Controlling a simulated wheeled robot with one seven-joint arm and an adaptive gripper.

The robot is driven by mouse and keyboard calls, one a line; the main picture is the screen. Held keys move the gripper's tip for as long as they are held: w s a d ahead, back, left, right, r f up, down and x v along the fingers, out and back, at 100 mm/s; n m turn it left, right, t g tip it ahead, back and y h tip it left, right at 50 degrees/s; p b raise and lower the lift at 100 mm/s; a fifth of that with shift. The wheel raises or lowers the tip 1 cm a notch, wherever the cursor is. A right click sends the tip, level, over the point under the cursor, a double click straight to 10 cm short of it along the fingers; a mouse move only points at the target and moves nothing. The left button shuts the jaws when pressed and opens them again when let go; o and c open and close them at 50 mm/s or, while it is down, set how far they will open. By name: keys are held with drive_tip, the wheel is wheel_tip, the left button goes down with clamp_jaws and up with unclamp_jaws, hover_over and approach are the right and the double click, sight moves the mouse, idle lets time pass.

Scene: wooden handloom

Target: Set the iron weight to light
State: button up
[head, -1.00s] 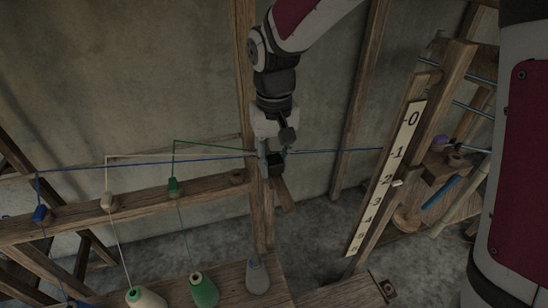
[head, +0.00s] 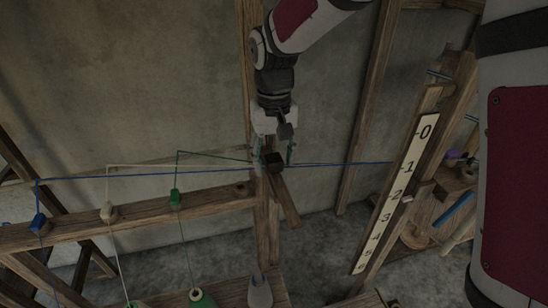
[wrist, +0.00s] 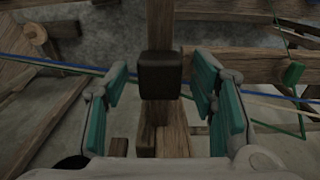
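The iron weight, a small dark block (head: 273,163), sits at the upper end of a short slanted wooden bar (head: 285,200). In the wrist view the block (wrist: 160,75) is in the upper middle, in front of a wooden beam. My gripper (head: 274,158) points down at the block. In the wrist view my gripper (wrist: 161,92) is open, with teal finger pads on both sides of the block and a gap on each side. No markings for light or heavy are readable on the bar.
A numbered scale (head: 394,195) with a small pale pointer (head: 407,198) near 2 stands at right. A blue thread (head: 340,164) crosses behind my gripper. A beam (head: 145,208) with colored thread guides lies left. Cones (head: 202,299) stand below.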

sight(274, 158)
wheel_tip(274, 158, up, 12)
idle(0.6)
drive_tip(key=shift+c, duration=0.6)
